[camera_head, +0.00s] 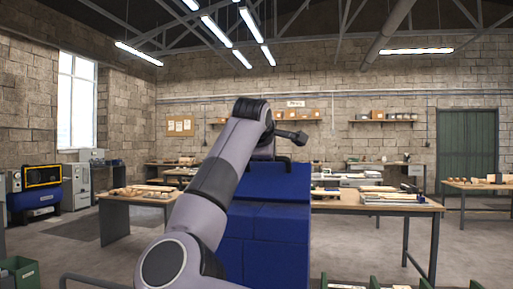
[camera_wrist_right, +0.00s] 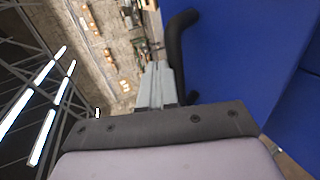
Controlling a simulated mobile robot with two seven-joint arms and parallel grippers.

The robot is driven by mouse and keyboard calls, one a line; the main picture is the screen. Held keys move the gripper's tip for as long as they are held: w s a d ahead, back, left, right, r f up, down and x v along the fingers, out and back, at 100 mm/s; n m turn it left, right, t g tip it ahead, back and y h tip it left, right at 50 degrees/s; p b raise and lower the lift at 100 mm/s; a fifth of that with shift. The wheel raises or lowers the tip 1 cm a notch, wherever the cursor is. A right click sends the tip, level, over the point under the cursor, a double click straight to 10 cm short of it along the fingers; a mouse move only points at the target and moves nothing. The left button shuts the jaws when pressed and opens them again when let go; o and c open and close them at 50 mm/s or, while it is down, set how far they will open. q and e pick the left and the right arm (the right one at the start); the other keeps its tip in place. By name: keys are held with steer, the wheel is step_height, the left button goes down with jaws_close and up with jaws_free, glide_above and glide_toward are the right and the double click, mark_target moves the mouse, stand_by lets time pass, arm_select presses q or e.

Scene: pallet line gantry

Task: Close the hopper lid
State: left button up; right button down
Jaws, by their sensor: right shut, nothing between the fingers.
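The blue hopper (camera_head: 265,245) stands in front of me, right of my arm. Its upper blue panel, which looks like the lid (camera_head: 280,182), carries a dark handle (camera_head: 284,158) at its top edge. How far the lid stands open I cannot tell. My right gripper (camera_head: 300,138) is just above the handle, pointing right. In the right wrist view its grey fingers (camera_wrist_right: 159,68) are shut and empty, beside the black curved handle (camera_wrist_right: 180,50) on the blue lid (camera_wrist_right: 225,60). I see no clear contact. My left gripper is not in view.
A workbench (camera_head: 405,205) with stacked items stands right of the hopper, another table (camera_head: 118,198) left of it. Green bins (camera_head: 20,272) show at the lower left and more along the bottom right. Open floor lies at the left and right.

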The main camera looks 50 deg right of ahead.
mark_target(272, 167)
steer(key=x, duration=0.3)
steer(key=shift+a+f, duration=0.15)
steer(key=shift+f, duration=0.15)
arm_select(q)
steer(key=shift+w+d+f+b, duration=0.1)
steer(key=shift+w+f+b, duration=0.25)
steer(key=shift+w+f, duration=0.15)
arm_select(e)
steer(key=shift+w+d+f, duration=0.25)
steer(key=shift+d+f, duration=0.5)
steer(key=shift+d, duration=0.15)
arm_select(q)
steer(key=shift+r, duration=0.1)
arm_select(e)
steer(key=shift+r, duration=0.35)
steer(key=r+p, duration=0.1)
steer(key=a+r+p, duration=0.1)
steer(key=r, duration=0.1)
steer(key=shift+s, duration=0.15)
arm_select(q)
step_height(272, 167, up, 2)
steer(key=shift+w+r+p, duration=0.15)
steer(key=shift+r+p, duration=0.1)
steer(key=shift+p, duration=0.1)
arm_select(e)
step_height(272, 167, up, 10)
steer(key=a, duration=0.2)
steer(key=shift+s+a+f, duration=0.2)
steer(key=shift+s+a, duration=0.2)
steer(key=shift+s, duration=0.1)
